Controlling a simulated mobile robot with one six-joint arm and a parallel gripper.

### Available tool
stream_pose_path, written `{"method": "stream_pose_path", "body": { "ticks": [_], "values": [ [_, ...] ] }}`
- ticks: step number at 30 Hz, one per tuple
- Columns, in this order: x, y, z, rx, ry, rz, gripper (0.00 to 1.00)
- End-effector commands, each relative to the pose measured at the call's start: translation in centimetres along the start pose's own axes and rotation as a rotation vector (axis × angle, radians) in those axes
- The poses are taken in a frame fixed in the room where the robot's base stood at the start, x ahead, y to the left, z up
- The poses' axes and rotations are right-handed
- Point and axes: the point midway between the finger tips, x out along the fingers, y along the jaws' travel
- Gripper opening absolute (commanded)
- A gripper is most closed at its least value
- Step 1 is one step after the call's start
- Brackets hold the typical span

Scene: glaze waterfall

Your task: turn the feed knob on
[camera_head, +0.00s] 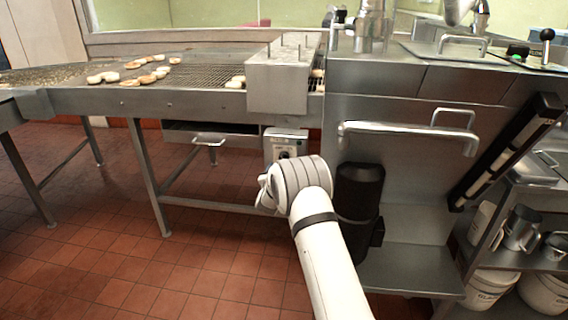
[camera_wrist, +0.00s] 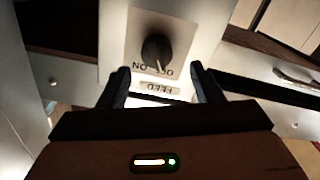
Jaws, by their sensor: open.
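The feed knob (camera_wrist: 157,50) is a dark round knob on a pale metal plate in the wrist view. Its light pointer mark faces down and slightly right in that picture. The upside-down FEED label (camera_wrist: 160,88) lies below it, with ON at lower left and a partly covered marking at lower right. In the head view the knob shows small on a grey control box (camera_head: 286,133) under the conveyor. My gripper (camera_wrist: 160,70) is open and empty, its two dark fingers pointing toward the plate on either side of the label, apart from the knob.
The wire conveyor (camera_head: 200,68) above carries several round doughnuts and a metal hopper (camera_head: 277,85). A long handle (camera_head: 400,129) juts from the steel cabinet at right. A black cylinder (camera_head: 358,190) stands close to my arm. Floor at left is clear.

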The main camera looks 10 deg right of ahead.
Motion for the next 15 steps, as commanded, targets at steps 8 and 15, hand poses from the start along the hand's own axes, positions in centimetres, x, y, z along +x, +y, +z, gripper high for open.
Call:
{"method": "stream_pose_path", "body": {
  "ticks": [8,15],
  "values": [
    [3.8,0.5,0.3,0.000,-0.002,0.007,0.59],
    [4.9,0.7,0.3,0.001,-0.004,0.008,0.59]
  ]
}}
